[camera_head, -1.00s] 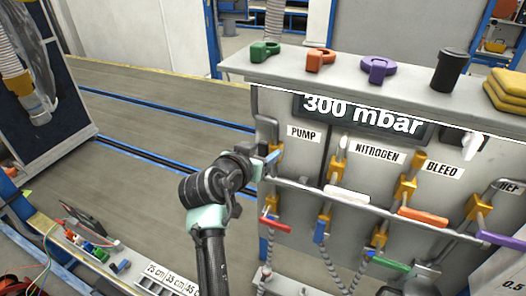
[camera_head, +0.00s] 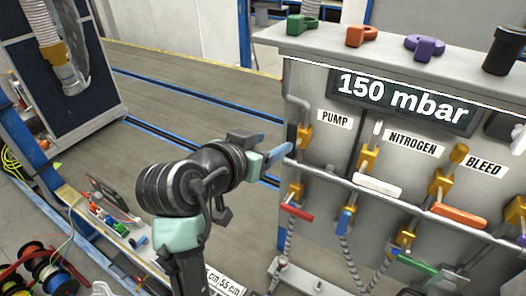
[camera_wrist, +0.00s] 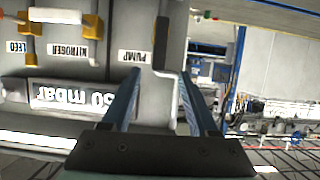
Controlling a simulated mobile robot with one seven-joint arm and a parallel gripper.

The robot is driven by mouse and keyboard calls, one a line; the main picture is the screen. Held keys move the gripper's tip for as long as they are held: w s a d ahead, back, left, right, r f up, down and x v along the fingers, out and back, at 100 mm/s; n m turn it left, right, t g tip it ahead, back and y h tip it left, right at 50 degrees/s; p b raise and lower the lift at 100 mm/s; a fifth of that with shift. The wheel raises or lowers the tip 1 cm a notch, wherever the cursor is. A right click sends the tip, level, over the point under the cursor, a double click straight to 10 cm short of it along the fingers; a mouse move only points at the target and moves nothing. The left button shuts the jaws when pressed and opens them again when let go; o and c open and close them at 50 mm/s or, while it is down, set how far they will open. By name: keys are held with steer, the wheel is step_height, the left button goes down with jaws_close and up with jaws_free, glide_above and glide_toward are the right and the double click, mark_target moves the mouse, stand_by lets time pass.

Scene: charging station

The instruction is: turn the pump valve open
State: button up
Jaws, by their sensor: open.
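My gripper (camera_head: 280,153) is at the panel's left edge, just left of and slightly below this valve. Its blue fingers are apart, and nothing shows between their tips. In the wrist view, which is upside down, my open fingers (camera_wrist: 160,76) point toward the pipe and the pump valve (camera_wrist: 161,32). The PUMP label also shows there (camera_wrist: 135,57). The display (camera_head: 400,100) reads 150 mbar.
The nitrogen valve with a white handle (camera_head: 377,185) and the bleed valve with an orange handle (camera_head: 458,216) are to the right. A red handle (camera_head: 297,212) sits below. A rail crosses the panel. Open floor (camera_head: 180,100) lies behind my arm.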

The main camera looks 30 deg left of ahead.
steer(key=shift+v, duration=1.15)
